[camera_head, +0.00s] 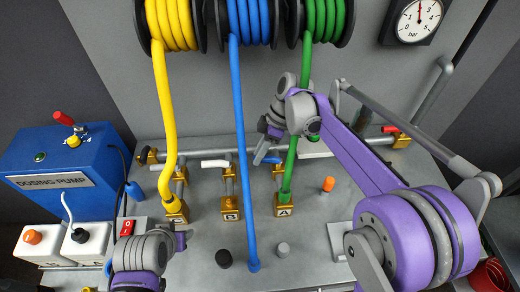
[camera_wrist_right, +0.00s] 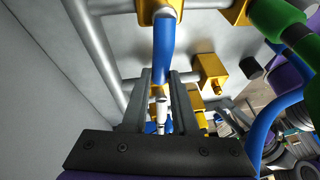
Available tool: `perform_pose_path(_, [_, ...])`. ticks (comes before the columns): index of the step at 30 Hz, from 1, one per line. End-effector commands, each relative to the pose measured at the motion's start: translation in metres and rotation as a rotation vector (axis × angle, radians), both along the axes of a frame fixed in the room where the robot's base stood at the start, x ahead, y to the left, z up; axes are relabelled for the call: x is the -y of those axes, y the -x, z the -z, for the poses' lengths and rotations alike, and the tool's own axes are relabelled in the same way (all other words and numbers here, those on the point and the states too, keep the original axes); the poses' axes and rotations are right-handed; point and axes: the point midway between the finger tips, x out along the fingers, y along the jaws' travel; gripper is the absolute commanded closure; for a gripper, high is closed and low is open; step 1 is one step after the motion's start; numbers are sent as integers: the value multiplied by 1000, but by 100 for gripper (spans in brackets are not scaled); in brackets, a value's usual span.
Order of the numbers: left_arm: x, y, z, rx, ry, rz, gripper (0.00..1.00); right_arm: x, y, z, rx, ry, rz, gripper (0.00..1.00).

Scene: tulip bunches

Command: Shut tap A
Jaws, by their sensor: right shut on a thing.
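Tap A stands on a pipe behind the brass block marked A (camera_head: 283,210), where the green hose (camera_head: 292,165) ends. In the right wrist view a blue lever (camera_wrist_right: 163,52) runs from a brass valve body (camera_wrist_right: 160,10) down between my fingers. My right gripper (camera_head: 266,150) is at this lever, left of the green hose, and it also shows in the wrist view (camera_wrist_right: 164,88), shut on the lever. In the head view the gripper and wrist hide most of the lever. My left wrist shows at the bottom left, but its fingers cannot be made out.
Tap B's white lever (camera_head: 215,163) lies just left of my right gripper. The blue hose (camera_head: 243,130) and yellow hose (camera_head: 163,110) hang in front of the wall. A blue dosing pump (camera_head: 70,170) stands left. Black and grey knobs and an orange peg (camera_head: 328,184) rise from the bench.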

Motion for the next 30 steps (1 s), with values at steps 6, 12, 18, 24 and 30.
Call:
perform_pose_path(6, [0, 0, 0, 0, 0, 0, 50, -1, 4, 0, 0, 1, -69, 100])
perform_pose_path(12, [0, 0, 0, 0, 0, 0, 50, -1, 5, 0, 0, 1, -90, 100])
perform_pose_path(18, [0, 0, 0, 0, 0, 0, 50, -1, 6, 0, -1, 1, -92, 100])
perform_pose_path(24, [0, 0, 0, 0, 0, 0, 50, -1, 6, 0, -1, 2, -92, 64])
perform_pose_path(30, [0, 0, 0, 0, 0, 0, 50, -1, 5, 0, 0, 1, -91, 43])
